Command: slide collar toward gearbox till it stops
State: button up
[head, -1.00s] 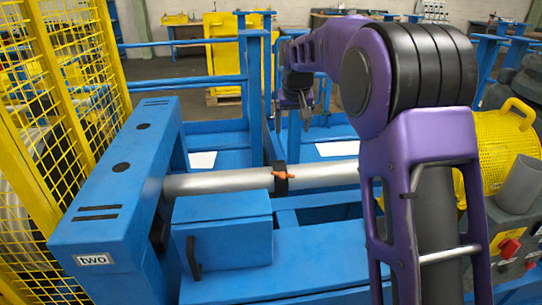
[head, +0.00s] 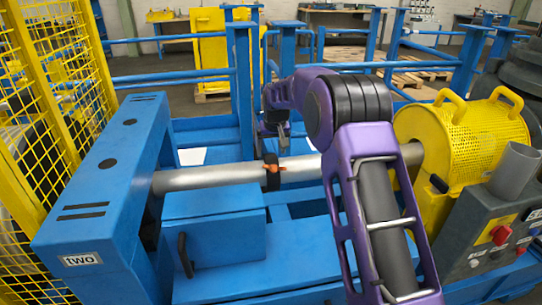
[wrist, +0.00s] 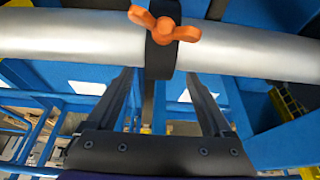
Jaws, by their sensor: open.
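The collar is a black ring (head: 271,172) with an orange wing screw, around a bare silver shaft (head: 208,178). In the wrist view the collar (wrist: 161,58) and its wing screw (wrist: 163,28) are near the top middle. My gripper (wrist: 160,76) is open, one finger on each side of the collar's line, with gaps to both sides. The fingertips reach the shaft's edge; contact is unclear. In the head view my gripper (head: 283,132) is just behind the shaft near the collar. I cannot tell for sure which housing is the gearbox.
A blue housing (head: 100,190) labelled "two" is at the shaft's left end. A yellow mesh guard (head: 465,140) and a grey control box (head: 500,235) are at the right. A blue box (head: 215,235) stands in front of the shaft. Bare shaft runs left of the collar.

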jog(key=shift+x, duration=1.5)
jog(key=shift+r, duration=0.1)
jog(key=shift+c, duration=0.3)
grip_shut()
jog(key=shift+d, duration=0.1)
